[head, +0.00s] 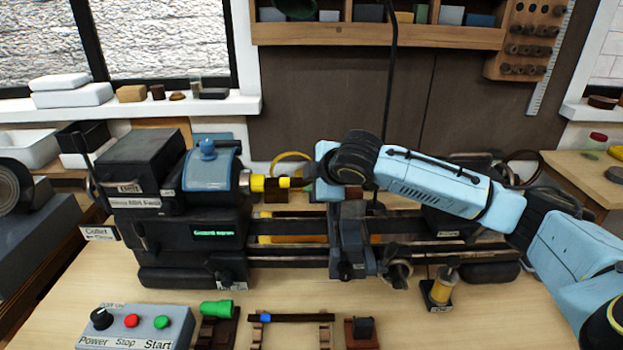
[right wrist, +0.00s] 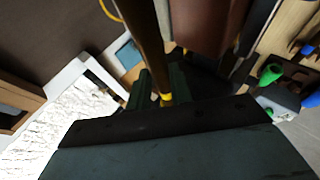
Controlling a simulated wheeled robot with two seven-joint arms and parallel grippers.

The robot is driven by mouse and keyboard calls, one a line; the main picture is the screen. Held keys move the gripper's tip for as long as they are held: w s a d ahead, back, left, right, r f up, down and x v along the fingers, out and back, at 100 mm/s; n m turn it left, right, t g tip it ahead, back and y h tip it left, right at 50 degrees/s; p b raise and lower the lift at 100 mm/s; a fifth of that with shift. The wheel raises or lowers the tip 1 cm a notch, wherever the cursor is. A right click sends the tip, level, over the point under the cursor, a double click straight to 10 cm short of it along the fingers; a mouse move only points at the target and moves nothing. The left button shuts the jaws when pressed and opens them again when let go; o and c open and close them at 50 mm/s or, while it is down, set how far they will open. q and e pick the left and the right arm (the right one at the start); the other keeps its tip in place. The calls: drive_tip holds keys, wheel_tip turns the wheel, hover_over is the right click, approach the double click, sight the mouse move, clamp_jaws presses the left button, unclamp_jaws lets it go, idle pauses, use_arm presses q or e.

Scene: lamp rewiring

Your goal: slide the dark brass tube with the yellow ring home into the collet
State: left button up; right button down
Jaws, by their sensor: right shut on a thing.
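The collet (head: 245,181) is at the right face of the lathe's blue headstock in the head view. The yellow ring (head: 258,184) of the tube sits right beside the collet mouth. The tube lies roughly level, in line with the collet. How deep its end is cannot be told. My left gripper is not in view.
The lathe bed (head: 300,227) runs under the arm. In front are a control box (head: 125,328) with buttons, a green part (head: 217,308), a rack holding a dark tube with a blue end (head: 300,318), and a yellow cylinder (head: 441,288) on a stand. Bare bench lies at the front right.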

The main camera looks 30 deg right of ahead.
sight(295, 182)
drive_tip(key=shift+w+a+p, duration=0.4)
drive_tip(key=shift+a+p, duration=0.15)
drive_tip(key=shift+a, duration=0.15)
drive_tip(key=shift+w+a+p, duration=0.4)
drive_tip(key=shift+a+p, duration=0.15)
drive_tip(key=shift+a, duration=0.1)
idle(0.4)
drive_tip(key=c, duration=1.2)
unclamp_jaws()
drive_tip(key=shift+o, duration=0.2)
drive_tip(key=v, duration=1.3)
drive_tip(key=shift+r, duration=0.15)
drive_tip(key=shift+s, duration=0.15)
